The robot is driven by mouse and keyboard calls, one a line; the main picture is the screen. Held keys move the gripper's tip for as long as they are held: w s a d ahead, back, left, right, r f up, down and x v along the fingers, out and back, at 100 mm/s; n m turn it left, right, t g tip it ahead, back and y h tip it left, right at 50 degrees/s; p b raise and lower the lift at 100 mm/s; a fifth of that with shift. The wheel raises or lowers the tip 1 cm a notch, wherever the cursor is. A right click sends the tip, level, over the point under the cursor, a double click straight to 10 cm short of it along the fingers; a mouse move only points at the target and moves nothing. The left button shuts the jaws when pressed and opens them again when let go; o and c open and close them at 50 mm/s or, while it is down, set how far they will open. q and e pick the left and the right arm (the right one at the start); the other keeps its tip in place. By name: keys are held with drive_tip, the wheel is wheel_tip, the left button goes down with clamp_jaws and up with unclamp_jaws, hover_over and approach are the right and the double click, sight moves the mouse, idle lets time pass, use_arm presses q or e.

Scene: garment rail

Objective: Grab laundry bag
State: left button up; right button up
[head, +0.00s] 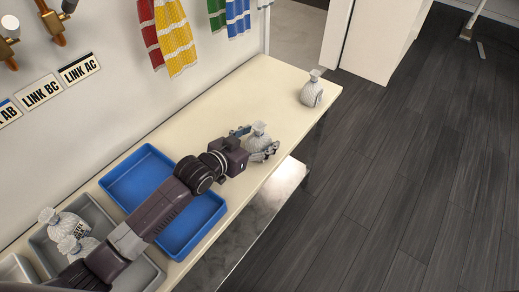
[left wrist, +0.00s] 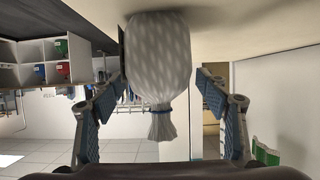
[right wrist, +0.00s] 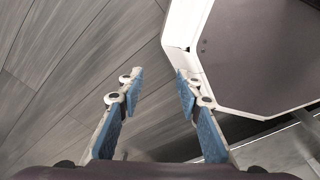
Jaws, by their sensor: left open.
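A pale grey tied laundry bag (head: 259,138) stands on the cream table, between the fingers of my left gripper (head: 256,143). The left wrist view shows the bag (left wrist: 160,60) with a blue tie at its neck. There the left gripper's blue-padded fingers (left wrist: 160,105) are spread on both sides of it, with gaps visible. A second laundry bag (head: 312,91) stands alone near the table's far right end. Two more bags (head: 68,232) sit in the grey tray at lower left. My right gripper (right wrist: 158,88) is open and empty over the floor.
The cream table (head: 262,85) holds a blue two-part tray (head: 140,178) under my left arm and a grey tray (head: 98,213). Striped towels (head: 172,38) hang on the wall above. Table surface is clear between the two standing bags.

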sight(269, 134)
use_arm(q)
drive_tip(key=b+x, duration=0.4)
drive_tip(key=shift+d+f, duration=0.25)
drive_tip(key=shift+d, duration=0.1)
drive_tip(key=shift+w+d+b, duration=0.15)
drive_tip(key=shift+w+b, duration=0.05)
drive_tip(key=shift+b, duration=0.1)
use_arm(e)
drive_tip(key=f, duration=0.1)
drive_tip(key=s+f, duration=0.1)
drive_tip(key=f, duration=0.1)
drive_tip(key=s+f, duration=0.1)
drive_tip(key=f, duration=0.1)
drive_tip(key=shift+a+f, duration=0.1)
drive_tip(key=shift+a, duration=0.05)
use_arm(q)
drive_tip(key=c, duration=0.7)
drive_tip(key=shift+r, duration=0.1)
drive_tip(key=c, duration=0.8)
use_arm(e)
drive_tip(key=shift+w, duration=0.4)
